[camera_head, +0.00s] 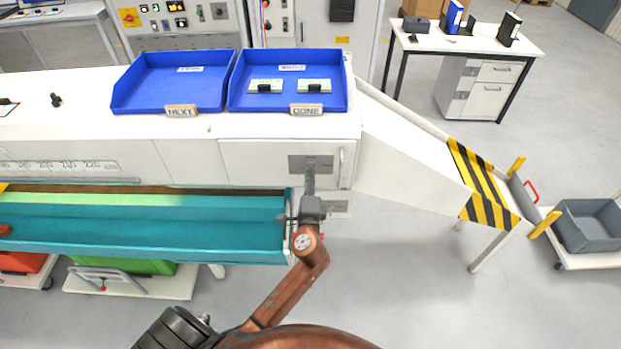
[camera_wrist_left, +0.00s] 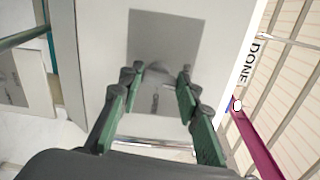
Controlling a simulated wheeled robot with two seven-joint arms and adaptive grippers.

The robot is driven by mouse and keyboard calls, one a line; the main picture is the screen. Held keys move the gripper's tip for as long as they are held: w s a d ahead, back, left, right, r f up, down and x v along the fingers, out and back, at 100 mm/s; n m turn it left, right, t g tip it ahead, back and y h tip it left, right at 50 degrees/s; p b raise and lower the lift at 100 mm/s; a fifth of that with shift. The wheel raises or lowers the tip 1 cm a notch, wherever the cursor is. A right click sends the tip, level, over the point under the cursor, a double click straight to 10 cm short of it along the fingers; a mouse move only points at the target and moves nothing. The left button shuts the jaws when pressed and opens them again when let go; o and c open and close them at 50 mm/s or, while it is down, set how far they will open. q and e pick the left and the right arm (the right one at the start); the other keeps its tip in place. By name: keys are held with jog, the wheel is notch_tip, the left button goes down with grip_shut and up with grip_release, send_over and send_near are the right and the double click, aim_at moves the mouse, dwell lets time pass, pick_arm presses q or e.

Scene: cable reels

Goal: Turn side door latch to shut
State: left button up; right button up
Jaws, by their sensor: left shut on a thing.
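The side door (camera_head: 262,160) is a white panel at the right end of the bench front. Its grey latch plate (camera_head: 298,164) sits near the door's right edge. My left gripper (camera_head: 309,178) reaches up to this plate from the front. In the left wrist view, the latch plate (camera_wrist_left: 163,28) fills the upper middle. There my left gripper (camera_wrist_left: 160,74) has its green fingers on either side of the small grey latch (camera_wrist_left: 158,73) and is shut on it. The fingers partly hide the latch, so its exact angle is unclear. My right gripper is out of view.
Two blue trays marked NEXT (camera_head: 168,90) and DONE (camera_head: 262,102) stand on the bench above the door. The DONE tray holds two small parts. A teal trough (camera_head: 150,232) runs below at left. A white chute (camera_head: 410,155) slopes down to the right.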

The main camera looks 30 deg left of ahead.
pick_arm(q)
jog(key=shift+n+b, duration=0.3)
jog(key=shift+n, duration=0.4)
jog(key=o, duration=1.2)
jog(key=shift+c, duration=0.2)
jog(key=shift+s, duration=0.1)
jog(key=v, duration=1.2)
jog(key=shift+f, duration=0.1)
